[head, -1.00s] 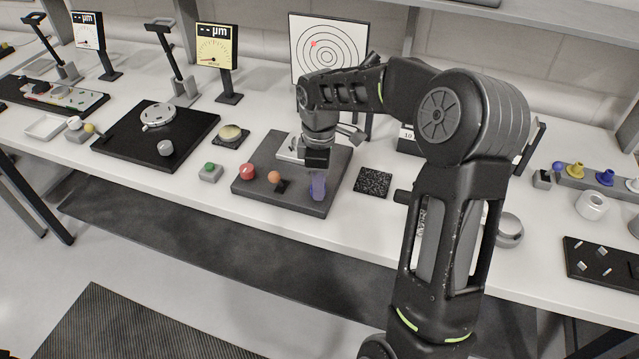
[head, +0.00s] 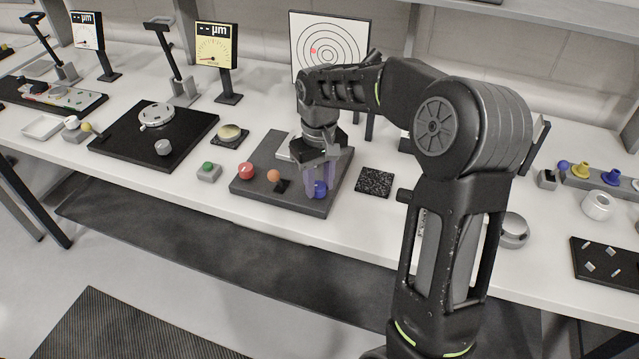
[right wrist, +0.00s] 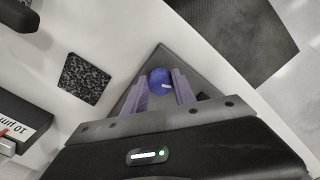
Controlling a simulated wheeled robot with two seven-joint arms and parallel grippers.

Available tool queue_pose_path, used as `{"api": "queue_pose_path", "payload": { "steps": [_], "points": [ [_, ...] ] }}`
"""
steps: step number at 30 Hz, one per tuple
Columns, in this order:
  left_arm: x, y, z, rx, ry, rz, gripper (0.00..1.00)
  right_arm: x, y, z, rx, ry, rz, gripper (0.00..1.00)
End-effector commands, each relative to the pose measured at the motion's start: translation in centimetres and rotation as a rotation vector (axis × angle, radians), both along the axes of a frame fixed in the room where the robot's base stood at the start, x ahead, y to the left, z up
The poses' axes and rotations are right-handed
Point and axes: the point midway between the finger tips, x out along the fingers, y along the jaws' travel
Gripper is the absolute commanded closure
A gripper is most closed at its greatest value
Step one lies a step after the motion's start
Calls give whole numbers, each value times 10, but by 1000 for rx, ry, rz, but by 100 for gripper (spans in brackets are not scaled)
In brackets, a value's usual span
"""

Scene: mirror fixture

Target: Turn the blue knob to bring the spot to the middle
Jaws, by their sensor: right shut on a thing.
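The blue knob (head: 320,189) stands at the front right of the grey fixture plate (head: 250,188). My right gripper (head: 321,182) points down over it, shut on the knob with a purple finger on each side. The right wrist view shows the knob (right wrist: 160,82) with a pale mark, between the two fingers (right wrist: 160,90). The red spot (head: 313,51) lies left of the middle of the ringed target board (head: 300,75). My left gripper is out of view.
A red knob (head: 245,171) and an orange knob (head: 274,176) stand left of the blue one on the plate. A green button box (head: 208,171) is farther left. A black speckled square (head: 375,182) lies to the right.

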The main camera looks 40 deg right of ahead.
Motion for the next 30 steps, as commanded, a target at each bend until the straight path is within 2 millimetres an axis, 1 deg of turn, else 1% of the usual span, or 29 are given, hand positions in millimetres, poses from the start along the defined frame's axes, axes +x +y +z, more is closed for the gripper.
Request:
{"api": "queue_pose_path", "payload": {
  "steps": [6,12,28,29,30],
  "points": [
    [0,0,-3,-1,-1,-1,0,1,1,0,0,-4,-149,100],
    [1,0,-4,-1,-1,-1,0,1,1,0,0,-4,-229,100],
    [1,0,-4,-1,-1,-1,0,1,1,1,0,-4,-258,100],
    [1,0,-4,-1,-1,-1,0,1,1,1,0,-4,-258,66],
    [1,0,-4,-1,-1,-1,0,1,1,1,0,-4,-258,62]
  ]
}}
